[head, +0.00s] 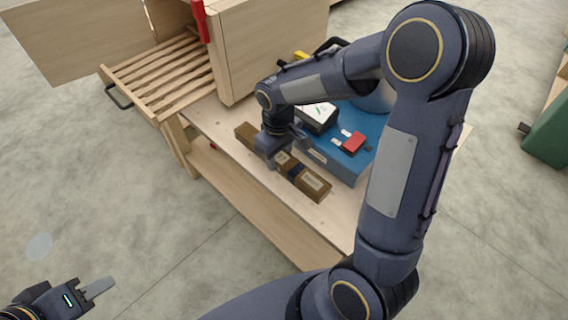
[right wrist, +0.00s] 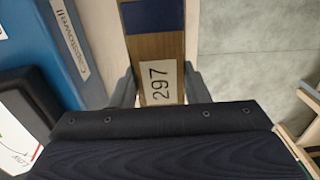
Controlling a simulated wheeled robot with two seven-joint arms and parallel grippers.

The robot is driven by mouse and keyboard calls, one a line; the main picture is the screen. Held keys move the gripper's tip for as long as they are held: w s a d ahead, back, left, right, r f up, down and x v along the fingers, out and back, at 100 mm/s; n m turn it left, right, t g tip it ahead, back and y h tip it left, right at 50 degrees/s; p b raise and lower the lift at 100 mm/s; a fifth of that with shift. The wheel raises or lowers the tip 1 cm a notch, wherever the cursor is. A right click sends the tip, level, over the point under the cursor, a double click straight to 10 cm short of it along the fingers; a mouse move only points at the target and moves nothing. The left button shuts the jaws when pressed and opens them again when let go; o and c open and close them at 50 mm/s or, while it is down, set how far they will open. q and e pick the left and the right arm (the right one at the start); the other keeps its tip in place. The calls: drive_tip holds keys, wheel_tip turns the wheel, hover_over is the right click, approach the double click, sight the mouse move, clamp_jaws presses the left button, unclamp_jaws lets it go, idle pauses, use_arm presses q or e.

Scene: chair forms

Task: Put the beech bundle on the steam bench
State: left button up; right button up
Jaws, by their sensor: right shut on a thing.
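The beech bundle (head: 312,183) is a long brown wooden bar with dark blue bands and pale labels. It lies along the front edge of a pale wooden bench top (head: 205,118). My right gripper (head: 271,160) is over its middle, shut on it. In the right wrist view the bundle (right wrist: 155,52) runs between the fingers, and its label reads 297. Whether it touches the top is hard to tell. A slatted wooden deck (head: 165,75) at the left adjoins a wooden box; I take this as the steam bench. My left gripper (head: 92,290) is empty at lower left; its finger gap is unclear.
The wooden box (head: 270,45) has an open door (head: 80,38) and a red handle (head: 200,20). A blue case (head: 338,165) sits close behind the bundle, with a red item (head: 353,143) on it. A green object (head: 548,140) stands at far right. Floor in front is clear.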

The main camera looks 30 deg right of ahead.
sight(284, 166)
drive_tip(key=shift+s+d+f, duration=0.15)
drive_tip(key=shift+d+f, duration=0.3)
drive_tip(key=shift+f, duration=0.05)
drive_tip(key=shift+d+f, duration=0.15)
drive_tip(key=shift+f, duration=1.55)
drive_tip(key=shift+f, duration=0.1)
drive_tip(key=o, duration=1.2)
drive_tip(key=shift+c, duration=0.2)
wheel_tip(284, 166, up, 12)
drive_tip(key=shift+r+p, duration=0.1)
drive_tip(key=shift+p, duration=0.2)
drive_tip(key=s+a+r+m+t+y, duration=0.1)
drive_tip(key=s+r+m+t+y, duration=0.1)
drive_tip(key=s, duration=0.7)
drive_tip(key=s+a+r+m+t+y, duration=0.1)
drive_tip(key=s+r+m+t, duration=0.1)
drive_tip(key=s, duration=0.7)
drive_tip(key=shift+s+r+m+t+y, duration=0.2)
drive_tip(key=shift+s+m+t+y, duration=0.15)
drive_tip(key=shift+m+t, duration=0.45)
